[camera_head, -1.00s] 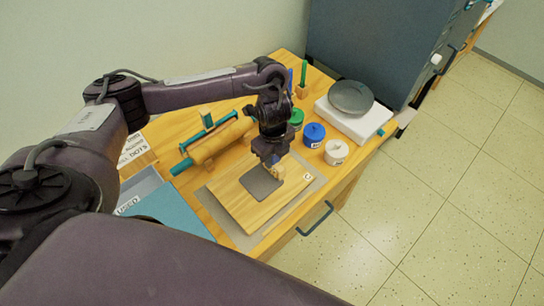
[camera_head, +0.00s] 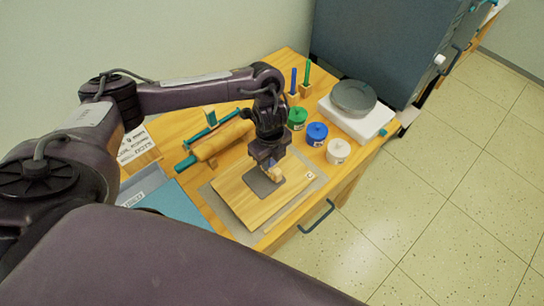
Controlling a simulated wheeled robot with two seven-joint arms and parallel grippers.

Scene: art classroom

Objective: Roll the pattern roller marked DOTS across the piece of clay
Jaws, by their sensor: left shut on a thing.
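My left gripper (camera_head: 269,163) is shut on a small pale roller (camera_head: 276,174). Most of the roller is hidden by the gripper, and its marking is too small to read. The roller is at the right part of a dark grey piece of clay (camera_head: 262,184); I cannot tell whether it touches it. The clay lies flat on a wooden board (camera_head: 242,200), which rests on a grey mat (camera_head: 316,182). My right gripper is not in view.
A large rolling pin (camera_head: 222,140) lies behind the board. Green (camera_head: 297,118), blue (camera_head: 316,133) and white (camera_head: 338,151) jars stand to the right. A white scale (camera_head: 365,127) with a grey round pan (camera_head: 354,97) is at the back right. A blue tray (camera_head: 180,205) is at the left.

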